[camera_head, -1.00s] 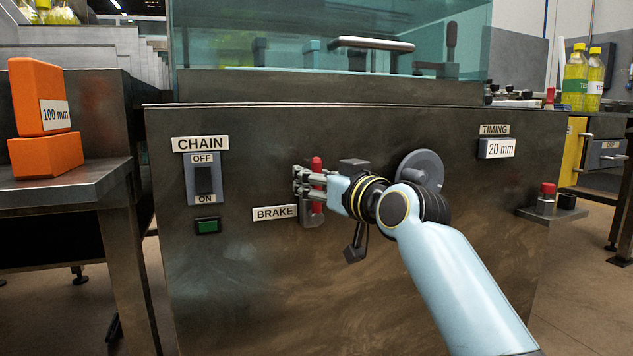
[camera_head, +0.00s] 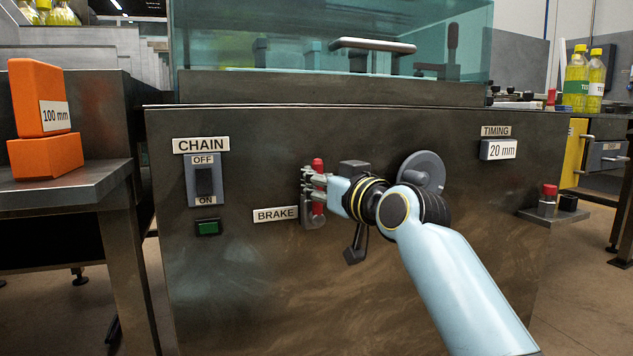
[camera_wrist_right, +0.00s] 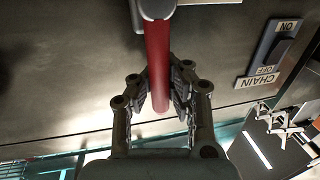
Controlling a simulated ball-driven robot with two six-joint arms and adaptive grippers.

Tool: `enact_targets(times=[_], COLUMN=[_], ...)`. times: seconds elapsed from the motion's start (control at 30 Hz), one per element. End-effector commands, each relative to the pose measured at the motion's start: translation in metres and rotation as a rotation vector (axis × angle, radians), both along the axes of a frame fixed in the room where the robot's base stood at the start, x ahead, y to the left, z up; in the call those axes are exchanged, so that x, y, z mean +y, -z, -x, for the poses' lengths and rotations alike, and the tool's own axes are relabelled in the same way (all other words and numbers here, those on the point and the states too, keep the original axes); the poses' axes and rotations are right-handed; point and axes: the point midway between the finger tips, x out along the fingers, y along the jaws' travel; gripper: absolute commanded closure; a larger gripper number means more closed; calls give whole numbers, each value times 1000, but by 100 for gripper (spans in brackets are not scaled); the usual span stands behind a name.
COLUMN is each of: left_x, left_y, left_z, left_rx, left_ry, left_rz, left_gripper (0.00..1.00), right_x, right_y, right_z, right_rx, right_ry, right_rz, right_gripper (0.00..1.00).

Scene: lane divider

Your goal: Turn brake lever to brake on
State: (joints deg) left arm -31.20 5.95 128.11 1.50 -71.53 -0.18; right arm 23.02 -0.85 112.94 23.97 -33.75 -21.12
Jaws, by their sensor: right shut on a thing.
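The brake lever (camera_head: 317,166) is a red handle on the front of the dark metal cabinet, just right of the BRAKE label (camera_head: 276,214). It stands roughly upright in the head view, its red tip above my fingers and more red below. My right gripper (camera_head: 314,190) reaches it from the right and is shut on it. In the right wrist view the red brake lever (camera_wrist_right: 157,60) runs between both fingers of the right gripper (camera_wrist_right: 165,98). The fingers partly hide the lever's mount in the head view. My left gripper is not in view.
A CHAIN switch (camera_head: 205,180) with a green button (camera_head: 208,227) is to the left. A grey handwheel (camera_head: 424,168) is behind my right wrist. A TIMING display (camera_head: 498,149) is further right. An orange block (camera_head: 40,95) stands on the left bench.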

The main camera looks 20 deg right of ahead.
Motion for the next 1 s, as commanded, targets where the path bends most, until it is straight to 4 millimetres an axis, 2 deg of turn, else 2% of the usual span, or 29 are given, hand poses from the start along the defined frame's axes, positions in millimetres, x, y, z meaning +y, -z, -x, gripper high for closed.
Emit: enact_targets(times=[0.33,0.47,0.7,1.0], left_x=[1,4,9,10], left_y=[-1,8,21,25], left_z=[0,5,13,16], left_rx=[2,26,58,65], left_ry=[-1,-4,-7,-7], left_rz=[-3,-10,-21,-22], left_gripper=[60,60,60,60], right_x=[-5,-11,-26,-43], right_y=[4,4,10,23], right_z=[2,2,1,0], right_rx=[13,16,26,38], right_ry=[-1,-1,1,2], right_rz=[-69,-149,-361,-646], right_gripper=[100,100,100,100])
